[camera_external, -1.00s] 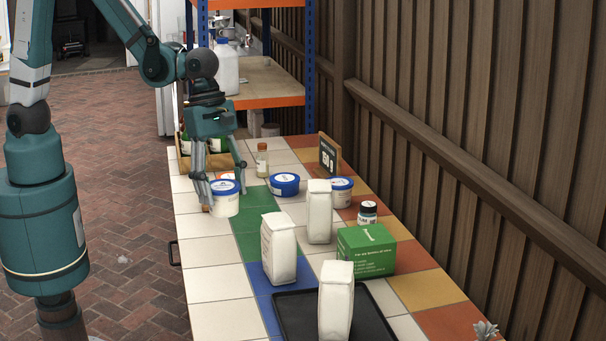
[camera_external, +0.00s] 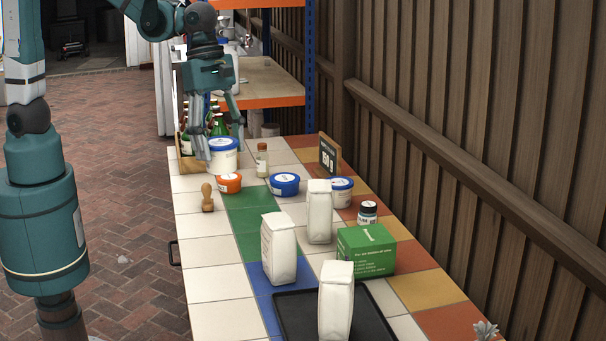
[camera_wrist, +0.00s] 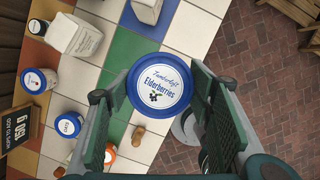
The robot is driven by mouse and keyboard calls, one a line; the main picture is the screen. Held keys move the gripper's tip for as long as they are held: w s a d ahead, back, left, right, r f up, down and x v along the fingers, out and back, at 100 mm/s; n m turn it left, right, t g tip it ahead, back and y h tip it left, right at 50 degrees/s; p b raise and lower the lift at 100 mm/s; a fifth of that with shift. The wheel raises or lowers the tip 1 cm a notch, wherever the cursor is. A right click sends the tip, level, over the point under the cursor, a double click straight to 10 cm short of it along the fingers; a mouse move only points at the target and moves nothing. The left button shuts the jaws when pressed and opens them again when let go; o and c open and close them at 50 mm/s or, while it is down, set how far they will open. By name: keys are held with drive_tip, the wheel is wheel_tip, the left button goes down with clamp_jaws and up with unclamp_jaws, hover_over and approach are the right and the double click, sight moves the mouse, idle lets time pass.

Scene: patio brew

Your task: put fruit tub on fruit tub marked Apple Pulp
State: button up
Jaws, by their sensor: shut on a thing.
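My gripper (camera_external: 221,151) is shut on a white tub with a blue lid (camera_external: 223,143), held upright above the far left of the tiled table. In the wrist view its lid (camera_wrist: 160,82) reads "Elderberries", between my two fingers. A low tub with an orange lid (camera_external: 229,183) stands on the table below and nearer the camera; the wrist view shows only part of it (camera_wrist: 110,155). A low blue tub (camera_external: 284,184) and a white tub with a blue lid (camera_external: 341,189) stand further right. I cannot read an "Apple Pulp" label on any tub.
A wooden stamp (camera_external: 208,198) stands left of the orange-lidded tub. A small bottle (camera_external: 262,160), a sign (camera_external: 329,155), white bags (camera_external: 279,248), a green box (camera_external: 367,250) and a black tray (camera_external: 296,318) occupy the table. A bottle crate (camera_external: 190,163) is at the far left.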

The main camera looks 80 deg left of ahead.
sight(231, 140)
drive_tip(key=shift+r, duration=0.8)
drive_tip(key=shift+w+a+r+p, duration=0.1)
drive_tip(key=shift+w+p, duration=0.1)
drive_tip(key=shift+w, duration=0.45)
drive_tip(key=shift+w+a+r+p, duration=0.1)
drive_tip(key=shift+w+p, duration=0.05)
drive_tip(key=shift+w, duration=0.45)
drive_tip(key=w+a+p, duration=0.3)
drive_tip(key=w+a, duration=0.3)
drive_tip(key=w, duration=0.5)
drive_tip(key=w+a+p, duration=0.2)
drive_tip(key=w+a, duration=0.4)
drive_tip(key=w, duration=0.4)
drive_tip(key=w+a+p, duration=0.3)
drive_tip(key=w+a, duration=0.2)
drive_tip(key=w, duration=0.6)
drive_tip(key=shift+n, duration=0.4)
drive_tip(key=f, duration=0.5)
drive_tip(key=shift+w+a+f, duration=0.2)
drive_tip(key=shift+a+f, duration=0.1)
drive_tip(key=shift+f, duration=0.05)
wheel_tip(231, 140, down, 6)
drive_tip(key=shift+b, duration=0.35)
drive_tip(key=shift+f, duration=0.15)
